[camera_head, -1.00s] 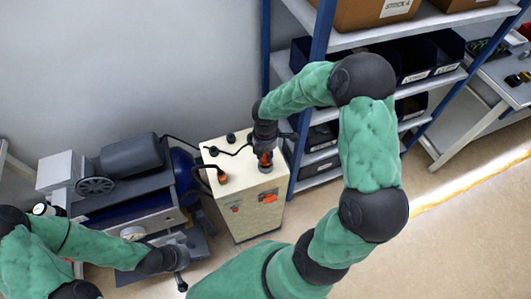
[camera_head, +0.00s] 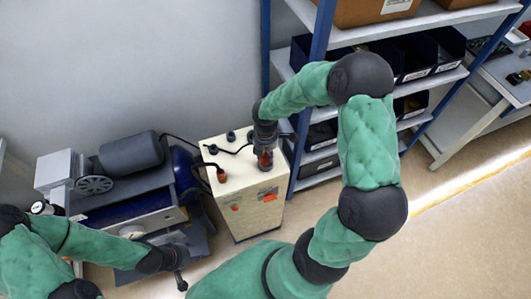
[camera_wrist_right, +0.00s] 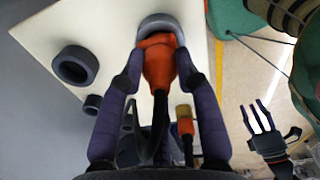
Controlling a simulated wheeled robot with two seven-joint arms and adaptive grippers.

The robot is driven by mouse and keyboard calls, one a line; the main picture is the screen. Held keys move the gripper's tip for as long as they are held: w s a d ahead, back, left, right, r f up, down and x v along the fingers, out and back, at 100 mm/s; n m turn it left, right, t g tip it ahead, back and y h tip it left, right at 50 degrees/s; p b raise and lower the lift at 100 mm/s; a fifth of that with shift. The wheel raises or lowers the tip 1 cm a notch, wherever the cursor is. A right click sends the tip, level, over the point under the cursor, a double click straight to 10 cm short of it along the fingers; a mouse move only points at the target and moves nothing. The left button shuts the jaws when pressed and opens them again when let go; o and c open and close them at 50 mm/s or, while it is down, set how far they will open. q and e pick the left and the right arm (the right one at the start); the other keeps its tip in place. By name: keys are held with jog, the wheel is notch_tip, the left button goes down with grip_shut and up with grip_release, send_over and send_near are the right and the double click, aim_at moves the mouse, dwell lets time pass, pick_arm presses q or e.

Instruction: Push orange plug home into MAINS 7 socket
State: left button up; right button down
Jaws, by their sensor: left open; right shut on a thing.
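My right gripper (camera_head: 265,150) is over the top of the cream cabinet (camera_head: 234,165). It is shut on the orange plug (camera_wrist_right: 159,62), whose black cable runs back between the fingers. In the right wrist view the plug's front end is at a grey round socket (camera_wrist_right: 161,24) and overlaps its opening. I cannot tell how deep it sits, and no socket label is readable. My left gripper (camera_head: 181,278) is open and empty, low in front of the machine at left, far from the cabinet.
Another orange plug (camera_head: 221,176) with a black cable stands on the cabinet top. Empty grey sockets (camera_wrist_right: 76,65) lie beside the held plug. A compressor-like machine (camera_head: 130,155) stands left of the cabinet. A blue-post shelf with dark bins (camera_head: 430,55) stands close on the right.

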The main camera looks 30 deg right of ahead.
jog(key=shift+f, duration=0.45)
jog(key=c, duration=0.8)
grip_release()
jog(key=shift+o, duration=0.9)
jog(key=shift+r, duration=0.1)
jog(key=shift+r+p, duration=3.1)
jog(key=shift+r, duration=0.5)
